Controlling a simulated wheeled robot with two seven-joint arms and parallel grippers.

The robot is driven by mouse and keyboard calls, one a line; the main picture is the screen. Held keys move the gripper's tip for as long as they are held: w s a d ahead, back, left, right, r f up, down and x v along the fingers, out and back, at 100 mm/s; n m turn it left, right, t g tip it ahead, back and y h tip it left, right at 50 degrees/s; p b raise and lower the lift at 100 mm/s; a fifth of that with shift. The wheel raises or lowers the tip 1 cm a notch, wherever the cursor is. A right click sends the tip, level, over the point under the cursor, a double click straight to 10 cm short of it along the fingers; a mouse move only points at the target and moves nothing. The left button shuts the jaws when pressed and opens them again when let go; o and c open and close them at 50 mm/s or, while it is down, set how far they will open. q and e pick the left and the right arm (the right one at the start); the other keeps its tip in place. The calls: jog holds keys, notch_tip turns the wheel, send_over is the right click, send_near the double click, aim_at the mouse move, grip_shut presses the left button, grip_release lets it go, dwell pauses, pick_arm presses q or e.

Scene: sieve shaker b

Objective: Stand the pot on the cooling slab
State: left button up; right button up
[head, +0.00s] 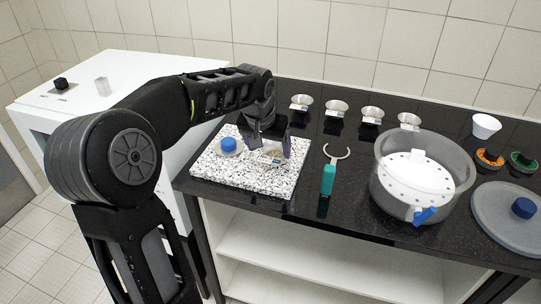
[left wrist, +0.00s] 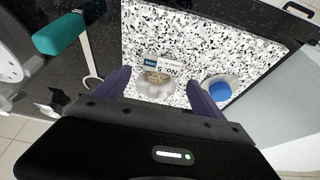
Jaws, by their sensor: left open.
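The cooling slab (head: 215,178) is a white block with black speckles at the left end of the black counter; it fills much of the left wrist view (left wrist: 205,40). A small round pot (left wrist: 153,88) with grainy beige contents and a white and blue label stands on the slab. In the head view my left gripper (head: 269,150) partly hides it. My left gripper (left wrist: 155,90) is open and low over the slab, its fingers on either side of the pot; I cannot tell whether they touch it. My right gripper is not in view.
A clear lid with a blue knob (head: 229,145) lies on the slab. Several small dishes (head: 336,107) stand behind.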

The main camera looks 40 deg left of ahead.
pick_arm(q)
jog(key=v, duration=0.6)
jog(key=shift+r, duration=0.15)
jog(key=shift+s, duration=0.15)
